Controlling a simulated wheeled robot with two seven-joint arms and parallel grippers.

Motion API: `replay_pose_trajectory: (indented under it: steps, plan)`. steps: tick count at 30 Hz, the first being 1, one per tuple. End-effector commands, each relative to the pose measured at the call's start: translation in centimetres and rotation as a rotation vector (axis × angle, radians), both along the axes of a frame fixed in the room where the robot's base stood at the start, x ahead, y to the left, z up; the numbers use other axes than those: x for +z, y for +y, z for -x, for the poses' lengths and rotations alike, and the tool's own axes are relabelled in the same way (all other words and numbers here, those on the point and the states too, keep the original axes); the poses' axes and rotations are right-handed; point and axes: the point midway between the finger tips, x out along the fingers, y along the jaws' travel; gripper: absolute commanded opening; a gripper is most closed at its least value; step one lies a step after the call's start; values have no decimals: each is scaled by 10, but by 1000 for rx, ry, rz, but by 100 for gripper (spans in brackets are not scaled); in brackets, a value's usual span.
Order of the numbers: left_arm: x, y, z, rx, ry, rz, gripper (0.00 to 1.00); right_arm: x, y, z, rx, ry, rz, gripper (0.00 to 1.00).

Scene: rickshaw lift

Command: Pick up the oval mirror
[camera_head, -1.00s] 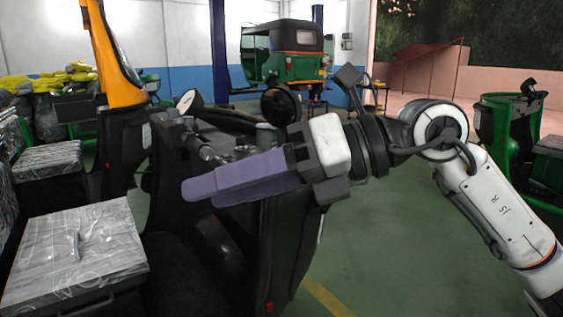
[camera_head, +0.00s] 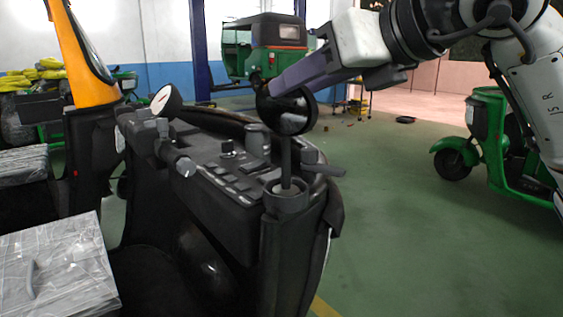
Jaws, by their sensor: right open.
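The dark oval mirror (camera_head: 294,116) stands up on a stem at the right end of the black dashboard. My right gripper (camera_head: 276,86) comes in from the upper right, with its purple fingers over the mirror's upper part in the picture. The fingers are seen side-on, and I cannot tell whether they touch the mirror. No grip on it shows. A second round mirror (camera_head: 165,100), with a pale face, stands at the left end of the dashboard. My left gripper is out of view.
The black dashboard (camera_head: 225,200) with knobs and a lever lies below the mirror. A plastic-wrapped seat (camera_head: 60,265) is at lower left. A green rickshaw (camera_head: 500,145) stands at right, another hangs on a lift (camera_head: 265,45) behind.

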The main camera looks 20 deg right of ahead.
Motion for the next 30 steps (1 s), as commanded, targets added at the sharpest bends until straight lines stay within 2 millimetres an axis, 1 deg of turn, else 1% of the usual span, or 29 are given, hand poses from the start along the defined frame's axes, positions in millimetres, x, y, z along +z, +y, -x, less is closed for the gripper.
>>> replay_pose_trajectory:
  steps: [1, 3, 6, 10, 14, 18, 21, 26, 27, 29, 30]
  plan:
    - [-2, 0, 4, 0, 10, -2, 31, -3, 3, -7, 1, 3, 1, 44]
    - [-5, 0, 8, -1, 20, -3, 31, -6, 6, -14, 2, 1, 0, 44]
    - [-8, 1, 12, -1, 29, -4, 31, -9, 8, -20, 1, 1, 1, 44]
    - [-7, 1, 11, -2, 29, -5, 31, -16, 14, -29, 3, 3, 1, 44]
    - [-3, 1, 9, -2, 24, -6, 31, -26, 23, -44, 2, 3, 0, 44]
    - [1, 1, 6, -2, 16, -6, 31, -32, 28, -59, 2, 3, -1, 44]
    - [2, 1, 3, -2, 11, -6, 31, -34, 29, -62, 3, 1, 0, 44]
    - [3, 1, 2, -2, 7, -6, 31, -34, 29, -62, 3, 0, 0, 44]
    - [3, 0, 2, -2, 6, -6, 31, -34, 29, -62, 3, 0, 0, 42]
    - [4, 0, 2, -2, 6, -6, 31, -34, 29, -62, 3, 0, 0, 32]
    - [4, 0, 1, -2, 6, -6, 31, -34, 29, -62, 3, 0, 0, 25]
